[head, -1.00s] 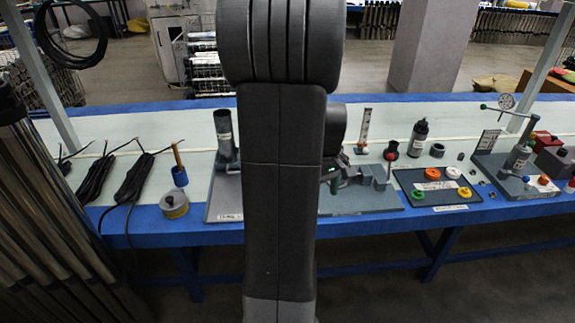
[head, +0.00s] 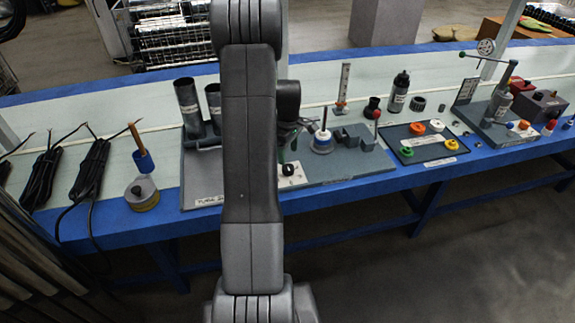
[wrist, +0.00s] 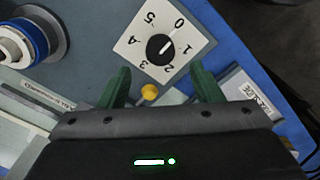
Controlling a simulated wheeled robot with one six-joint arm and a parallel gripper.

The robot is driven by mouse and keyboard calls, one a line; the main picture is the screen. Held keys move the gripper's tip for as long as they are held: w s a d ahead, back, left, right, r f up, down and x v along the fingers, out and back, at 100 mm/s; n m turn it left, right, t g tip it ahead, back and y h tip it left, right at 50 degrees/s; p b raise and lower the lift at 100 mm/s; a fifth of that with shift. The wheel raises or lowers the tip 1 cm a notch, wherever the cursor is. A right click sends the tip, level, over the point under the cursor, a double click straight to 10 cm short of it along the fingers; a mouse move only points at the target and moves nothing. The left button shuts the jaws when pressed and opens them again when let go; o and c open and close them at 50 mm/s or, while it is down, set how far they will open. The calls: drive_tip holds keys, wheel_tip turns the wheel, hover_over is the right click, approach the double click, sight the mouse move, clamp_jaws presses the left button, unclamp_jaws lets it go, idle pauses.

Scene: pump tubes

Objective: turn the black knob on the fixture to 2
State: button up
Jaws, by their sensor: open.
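The black knob (wrist: 160,48) sits on a white square dial plate (wrist: 127,44) numbered 0 to 5, in the upper middle of the wrist view. Nothing is between the fingers at the knob. In the head view the knob (head: 288,169) shows on the fixture (head: 345,168) just right of my arm, which hides part of the fixture and most of my gripper.
A yellow round-headed part (wrist: 149,91) shows between the fingertips in the wrist view. A blue-and-white cylinder (wrist: 25,42) stands left of the dial. A red-topped post (head: 377,116) and a dark tray (head: 425,141) with coloured parts stand right of the fixture.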

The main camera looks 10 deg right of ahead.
sight(288, 167)
wheel_tip(288, 167, down, 6)
drive_tip(key=shift+f, duration=0.15)
drive_tip(key=shift+c, duration=0.2)
drive_tip(key=c, duration=0.9)
